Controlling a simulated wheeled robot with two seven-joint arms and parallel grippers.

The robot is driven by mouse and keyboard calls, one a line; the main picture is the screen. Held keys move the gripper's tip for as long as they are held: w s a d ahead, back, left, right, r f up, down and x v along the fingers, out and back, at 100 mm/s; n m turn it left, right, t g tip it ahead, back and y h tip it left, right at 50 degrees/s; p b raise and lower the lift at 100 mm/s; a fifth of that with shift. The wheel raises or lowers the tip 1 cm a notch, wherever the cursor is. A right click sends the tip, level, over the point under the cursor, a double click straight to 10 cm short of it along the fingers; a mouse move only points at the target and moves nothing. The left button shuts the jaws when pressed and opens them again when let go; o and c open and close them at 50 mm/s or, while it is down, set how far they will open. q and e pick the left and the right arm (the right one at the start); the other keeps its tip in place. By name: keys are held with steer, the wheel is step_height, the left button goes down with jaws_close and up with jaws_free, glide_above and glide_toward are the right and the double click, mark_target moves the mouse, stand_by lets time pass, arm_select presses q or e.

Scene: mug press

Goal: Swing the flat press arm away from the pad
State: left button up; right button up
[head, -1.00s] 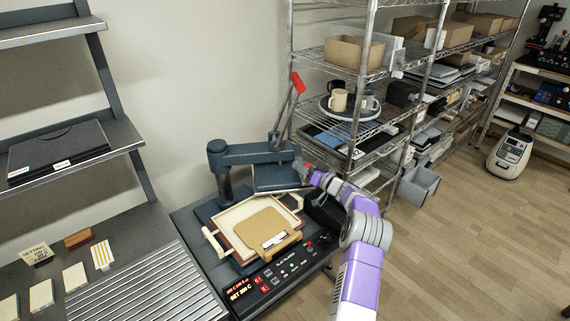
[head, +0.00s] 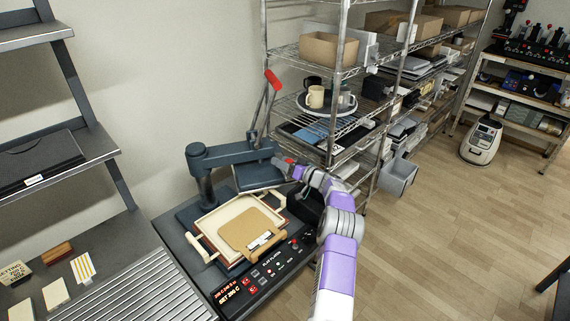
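The flat press (head: 190,212) stands at the middle left with its dark blue swing arm (head: 232,153) reaching right from an upright post. The dark heating plate (head: 256,178) hangs under the arm's far end, behind and to the right of the pad area. A red-tipped lever (head: 273,80) rises from that end. A cream tray (head: 205,226) with a tan board (head: 243,229) lies on the base, mostly uncovered. My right gripper (head: 281,163) is at the arm's outer end beside the plate; its fingers are too small to read. My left gripper is out of view.
A wire shelf rack (head: 335,100) with mugs on a round tray (head: 318,104) stands close behind and right of my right gripper. A ribbed counter (head: 150,290) and a ladder shelf (head: 85,150) are at the left. The floor (head: 440,235) at the right is mostly open.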

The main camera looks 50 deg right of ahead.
steer(key=shift+o, duration=0.4)
steer(key=shift+w+a+r, duration=0.1)
steer(key=shift+r, duration=0.05)
steer(key=shift+s, duration=0.2)
steer(key=shift+s+f, duration=0.2)
steer(key=shift+s, duration=0.35)
steer(key=s, duration=0.6)
steer(key=shift+s, duration=0.2)
